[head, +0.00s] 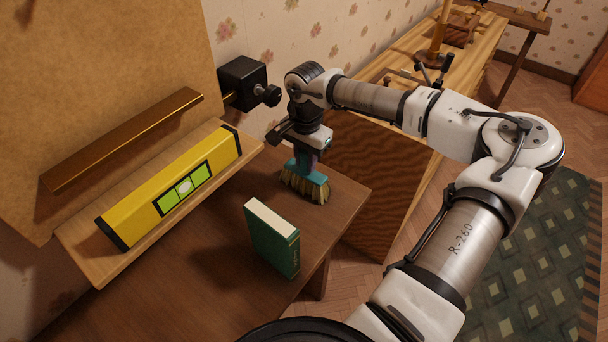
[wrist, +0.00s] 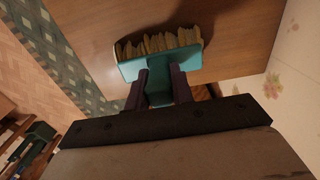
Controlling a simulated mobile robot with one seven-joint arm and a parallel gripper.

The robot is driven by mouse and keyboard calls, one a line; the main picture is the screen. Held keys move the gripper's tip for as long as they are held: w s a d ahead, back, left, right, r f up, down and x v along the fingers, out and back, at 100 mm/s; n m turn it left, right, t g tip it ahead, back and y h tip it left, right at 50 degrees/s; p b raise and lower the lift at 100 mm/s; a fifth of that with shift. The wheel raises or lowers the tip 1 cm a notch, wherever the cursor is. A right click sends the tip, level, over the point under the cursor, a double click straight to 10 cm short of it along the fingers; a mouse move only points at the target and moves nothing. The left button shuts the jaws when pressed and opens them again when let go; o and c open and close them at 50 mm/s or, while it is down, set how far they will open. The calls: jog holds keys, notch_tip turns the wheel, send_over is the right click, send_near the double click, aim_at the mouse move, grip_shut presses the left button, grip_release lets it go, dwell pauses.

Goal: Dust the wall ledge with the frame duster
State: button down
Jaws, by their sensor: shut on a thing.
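The frame duster, a teal brush (head: 305,178) with tan bristles, hangs bristles-down from my gripper (head: 310,152). My gripper is shut on it, and the bristles are at or just above the brown table top; I cannot tell if they touch. In the wrist view the duster's teal head (wrist: 160,64) shows beyond the two dark fingers (wrist: 158,85). A wooden ledge (head: 95,268) runs along the wall board at the left, bearing a yellow spirit level (head: 175,187). A thin brown strip (head: 125,138) lies above it. Which of these is the wall ledge is not certain. The duster is right of both.
A green book (head: 271,238) stands upright on the brown table (head: 222,268), in front of the duster. A black box with a knob (head: 243,82) is on the wall behind. A wooden bench (head: 470,62) stands at the back right. The table's right edge is near the duster.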

jog(key=shift+r+p, duration=1.7)
jog(key=shift+r, duration=1.75)
jog(key=shift+r+p, duration=1.4)
jog(key=shift+r, duration=1.15)
jog(key=shift+d+f, duration=0.1)
